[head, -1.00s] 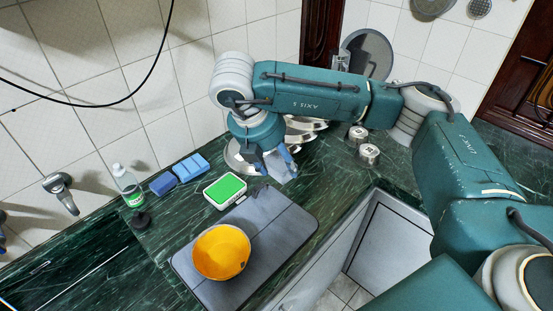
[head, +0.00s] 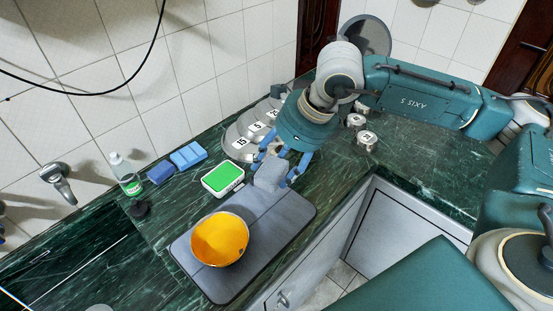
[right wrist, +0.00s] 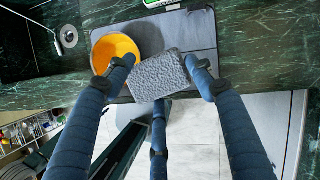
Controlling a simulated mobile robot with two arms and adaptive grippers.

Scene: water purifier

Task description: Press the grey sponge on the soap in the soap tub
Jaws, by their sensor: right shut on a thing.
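The soap tub (head: 208,186) is a white rectangular dish on the counter, filled with flat green soap (head: 223,178). Only its lower edge shows at the top of the right wrist view. My right gripper (head: 274,170) has blue fingers and is shut on the grey sponge (head: 268,175). The sponge is to the right of the tub, apart from it, over the far end of the grey mat. In the right wrist view the rough grey sponge (right wrist: 158,74) sits between the fingers, slightly tilted. My left gripper is not in view.
A yellow bowl (head: 219,239) stands on the grey mat (head: 271,235), in front of the tub. Blue sponges (head: 188,156) and a bottle (head: 126,175) are left of the tub. Numbered weights (head: 240,143) stand by the wall behind, with metal cylinders (head: 366,141) at the right.

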